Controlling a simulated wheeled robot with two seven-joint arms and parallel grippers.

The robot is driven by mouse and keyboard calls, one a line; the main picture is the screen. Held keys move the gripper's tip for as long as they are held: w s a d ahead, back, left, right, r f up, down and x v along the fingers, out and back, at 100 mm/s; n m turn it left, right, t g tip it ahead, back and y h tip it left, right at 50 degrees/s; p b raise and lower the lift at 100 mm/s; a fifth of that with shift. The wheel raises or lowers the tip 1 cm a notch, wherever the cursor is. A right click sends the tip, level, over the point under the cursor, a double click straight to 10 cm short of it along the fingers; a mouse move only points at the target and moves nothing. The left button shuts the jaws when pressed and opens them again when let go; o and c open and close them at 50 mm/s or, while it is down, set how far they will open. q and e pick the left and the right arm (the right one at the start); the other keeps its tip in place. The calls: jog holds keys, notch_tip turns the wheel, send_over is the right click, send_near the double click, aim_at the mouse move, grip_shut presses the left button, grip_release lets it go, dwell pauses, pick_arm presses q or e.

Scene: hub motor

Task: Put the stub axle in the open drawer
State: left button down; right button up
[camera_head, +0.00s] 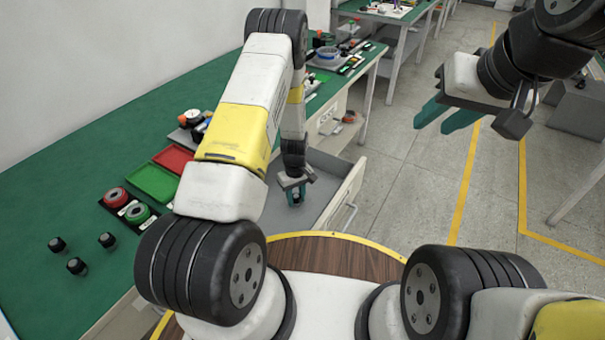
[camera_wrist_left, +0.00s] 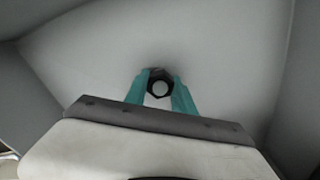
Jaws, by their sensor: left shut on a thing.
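The open drawer (camera_head: 338,172) is a grey tray pulled out from the green bench, with a handle on its front. My left gripper (camera_head: 296,194) points down inside the drawer's outline. In the left wrist view, its teal fingers (camera_wrist_left: 160,92) are shut on the stub axle (camera_wrist_left: 160,89), seen end-on as a dark ring with a pale centre. The grey drawer floor lies behind it; I cannot tell if the axle touches it. My right gripper (camera_head: 447,116) is open and empty, over the floor at the upper right.
Several small items sit on the green bench (camera_head: 60,190): three black knob-like parts (camera_head: 76,266) at the left, a red tray (camera_head: 173,158), a green tray (camera_head: 153,181), and red and green rings (camera_head: 116,197). Clear floor (camera_head: 405,180) lies right of the drawer.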

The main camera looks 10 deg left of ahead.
pick_arm(q)
jog(key=c, duration=1.1)
grip_release()
jog(key=shift+o, duration=0.2)
notch_tip(320, 180, up, 12)
notch_tip(320, 180, up, 13)
jog(key=m+t+h, duration=0.1)
send_over(296, 196)
jog(key=s+r+m+t, duration=0.2)
jog(key=s+r, duration=0.3)
jog(key=r, duration=0.7)
jog(key=s+r+m+t, duration=0.1)
jog(key=s+r+m, duration=0.1)
jog(key=s+r, duration=0.4)
jog(key=s+r+m+t+h, duration=0.1)
jog(key=s+r+m+t, duration=0.1)
jog(key=s+r, duration=0.5)
jog(key=s+m, duration=0.1)
jog(key=s, duration=0.4)
jog(key=shift+s+a+r, duration=0.3)
jog(key=shift+s+a, duration=0.05)
